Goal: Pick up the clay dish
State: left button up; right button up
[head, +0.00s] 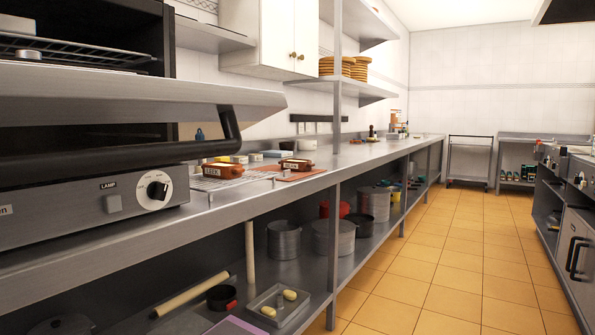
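Two small orange-brown dishes that look like clay stand on the steel counter, each with a dark label on its front. The nearer clay dish (222,170) sits on a slatted metal grill (236,181), just right of the oven's black handle. The other clay dish (297,165) sits farther right, on or above a flat reddish-brown mat (299,175). The label lettering is too small to read surely. Neither of my grippers is in view, and nothing touches the dishes.
A grey oven (100,150) with a black handle (231,128) and dial stands at the left, beside the dishes. A steel post (337,120) rises from the counter behind them. Pots (284,240) fill the shelf below. The tiled floor (445,255) is clear.

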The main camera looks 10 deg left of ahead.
aim_at(221, 170)
jog(key=z, duration=0.65)
jog(key=i, duration=1.15)
jog(key=u, duration=0.85)
